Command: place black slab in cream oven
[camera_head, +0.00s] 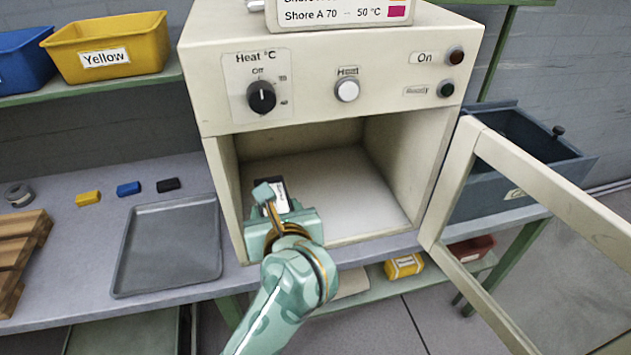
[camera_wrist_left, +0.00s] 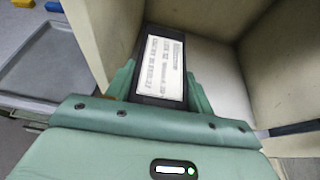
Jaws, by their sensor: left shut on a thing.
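The cream oven (camera_head: 320,100) stands on the bench with its glazed door (camera_head: 535,185) swung open to the right. My left gripper (camera_head: 285,207) is at the oven's opening, over the front of the oven floor (camera_head: 350,190). It is shut on a black slab (camera_head: 285,197) with a white printed label. The slab also shows in the left wrist view (camera_wrist_left: 162,70), between the two green fingers, pointing into the cavity. Part of the slab is hidden by the gripper. Whether it touches the oven floor I cannot tell. My right gripper is not in view.
A grey tray (camera_head: 170,245) lies left of the oven. Small yellow (camera_head: 88,198), blue (camera_head: 128,189) and black (camera_head: 168,185) blocks lie behind it. A blue-grey bin (camera_head: 520,150) stands behind the open door. The rest of the oven floor is clear.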

